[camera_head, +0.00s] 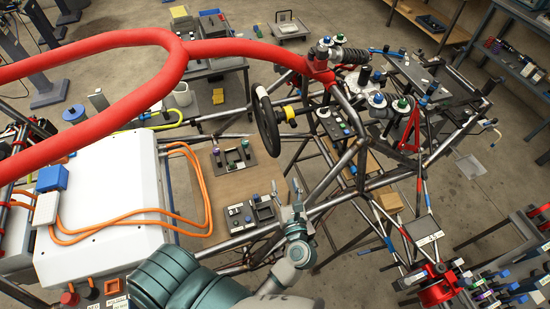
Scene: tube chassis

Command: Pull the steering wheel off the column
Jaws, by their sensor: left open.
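The steering wheel (266,122) is a black ring seen nearly edge-on, upright in the middle of the frame. It sits at the left end of the column (304,110), and a yellow collar (290,114) shows just right of it. My left gripper (292,205) is below the wheel, apart from it, and open with nothing seen between its fingers. It appears in front of a grey frame tube. My right gripper is not in view.
A thick red padded tube (130,42) crosses the upper left. Grey chassis tubes (345,160) run around the column and below it. A white box (100,200) with orange cables (190,190) stands at left. A tray with small parts (250,214) lies left of my gripper.

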